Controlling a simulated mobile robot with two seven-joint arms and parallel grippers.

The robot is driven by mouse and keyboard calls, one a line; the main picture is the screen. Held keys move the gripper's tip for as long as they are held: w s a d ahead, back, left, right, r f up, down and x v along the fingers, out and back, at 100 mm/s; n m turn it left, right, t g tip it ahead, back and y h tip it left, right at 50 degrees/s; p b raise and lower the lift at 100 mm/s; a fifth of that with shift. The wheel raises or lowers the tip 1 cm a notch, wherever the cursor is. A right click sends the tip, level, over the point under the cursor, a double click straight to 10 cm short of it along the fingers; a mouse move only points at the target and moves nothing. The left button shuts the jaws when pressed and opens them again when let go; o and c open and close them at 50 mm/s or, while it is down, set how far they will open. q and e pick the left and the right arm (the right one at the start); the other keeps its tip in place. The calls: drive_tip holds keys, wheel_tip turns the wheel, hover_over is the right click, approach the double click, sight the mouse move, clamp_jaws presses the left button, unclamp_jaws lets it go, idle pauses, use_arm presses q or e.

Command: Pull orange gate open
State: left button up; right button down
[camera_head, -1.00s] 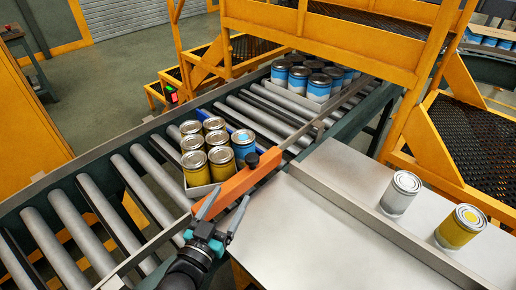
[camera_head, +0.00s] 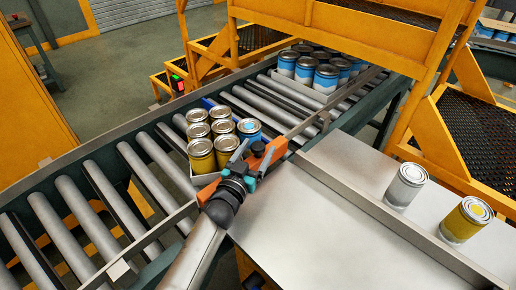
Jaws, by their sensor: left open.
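The orange gate (camera_head: 278,148) is a bar lying across the roller conveyor's near side, in front of a tray of cans. A black knob (camera_head: 258,148) sits on top of it. My left gripper (camera_head: 253,160) is over the gate at the knob, its jaws apart with one finger to either side. Its body and wrist hide the middle of the gate. I cannot tell whether the fingers touch the knob. The tray (camera_head: 204,180) holds several yellow cans and a blue can (camera_head: 249,130). My right gripper is not in view.
Another tray of blue cans (camera_head: 326,78) stands farther along the rollers under an orange frame (camera_head: 335,38). A grey can (camera_head: 405,185) and a yellow can (camera_head: 466,220) stand on the steel table (camera_head: 330,225). The rollers at the left are empty.

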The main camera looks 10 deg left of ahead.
use_arm(q)
drive_tip(key=shift+w+d, duration=0.1)
drive_tip(key=shift+w, duration=0.45)
drive_tip(key=shift+c, duration=0.4)
clamp_jaws()
idle(0.7)
